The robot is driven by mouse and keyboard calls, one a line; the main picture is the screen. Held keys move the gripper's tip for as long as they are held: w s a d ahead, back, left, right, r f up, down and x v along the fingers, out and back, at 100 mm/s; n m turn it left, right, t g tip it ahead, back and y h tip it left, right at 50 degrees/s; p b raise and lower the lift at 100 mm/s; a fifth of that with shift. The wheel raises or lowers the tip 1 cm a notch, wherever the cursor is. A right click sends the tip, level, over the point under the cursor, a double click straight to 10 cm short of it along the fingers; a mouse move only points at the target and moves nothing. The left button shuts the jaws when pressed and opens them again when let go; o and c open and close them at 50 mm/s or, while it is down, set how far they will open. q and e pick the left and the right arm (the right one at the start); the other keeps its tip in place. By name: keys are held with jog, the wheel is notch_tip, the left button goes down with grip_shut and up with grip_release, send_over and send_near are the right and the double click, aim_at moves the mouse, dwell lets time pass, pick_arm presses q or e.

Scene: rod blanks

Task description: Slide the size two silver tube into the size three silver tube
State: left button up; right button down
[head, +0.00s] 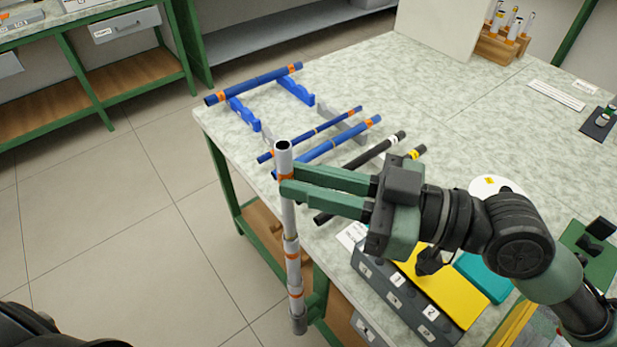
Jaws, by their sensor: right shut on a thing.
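My right gripper (288,181) is shut on a silver tube (289,215) near its upper end. The tube stands about upright in front of the table's left edge, its open end up. It has orange bands. Lower down, the silver shape steps at a collar-like part (291,246) and runs on to a grey lower end (298,322). I cannot tell whether this is one tube or several nested in line, and no size mark is readable. My left gripper is not in view.
Blue tubes (255,83) (335,143) and black tubes (365,160) lie on the speckled table (430,110), some on blue and grey rests. A numbered dark box (400,300) and a yellow tray (455,305) are near the front. A wooden rack (500,50) stands at the back.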

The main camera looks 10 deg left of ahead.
jog(key=shift+f, duration=0.2)
jog(key=shift+s+d+f+b, duration=0.15)
jog(key=shift+d+f+b, duration=0.15)
jog(key=shift+b, duration=0.15)
jog(key=c, duration=1.3)
grip_release()
jog(key=shift+f, duration=0.15)
